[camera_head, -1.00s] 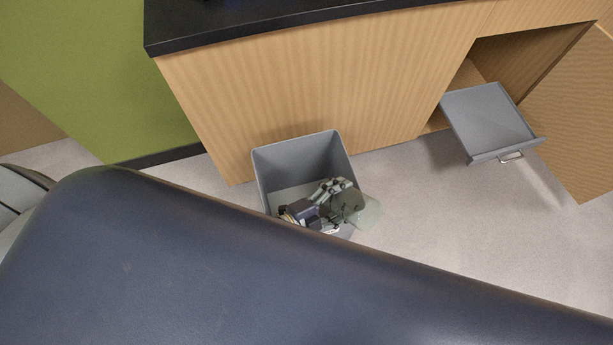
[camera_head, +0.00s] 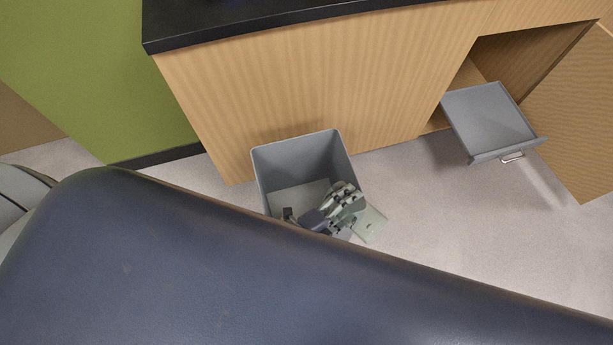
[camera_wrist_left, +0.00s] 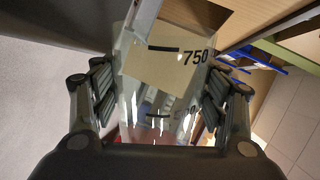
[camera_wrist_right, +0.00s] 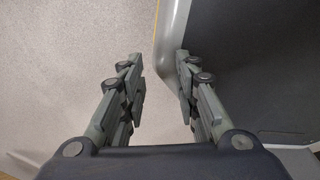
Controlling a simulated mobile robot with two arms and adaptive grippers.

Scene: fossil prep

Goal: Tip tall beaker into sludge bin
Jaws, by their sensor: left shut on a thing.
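The tall beaker (camera_wrist_left: 150,75) is clear glass with dark graduation marks and the number 750. It fills the middle of the left wrist view, between the fingers of my left gripper (camera_wrist_left: 160,105), which is shut on it. In the head view my left gripper (camera_head: 340,205) is over the right side of the grey sludge bin (camera_head: 262,175), and the beaker (camera_head: 371,222) sticks out to its right, tilted. The bin stands open on the floor, its front hidden by my dark body. My right gripper (camera_wrist_right: 160,95) is open and empty in the right wrist view.
A wooden cabinet (camera_head: 320,85) with a black top (camera_head: 250,30) stands behind the bin. A grey drawer (camera_head: 490,115) is pulled out at the right. The floor (camera_head: 440,210) between bin and drawer is clear.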

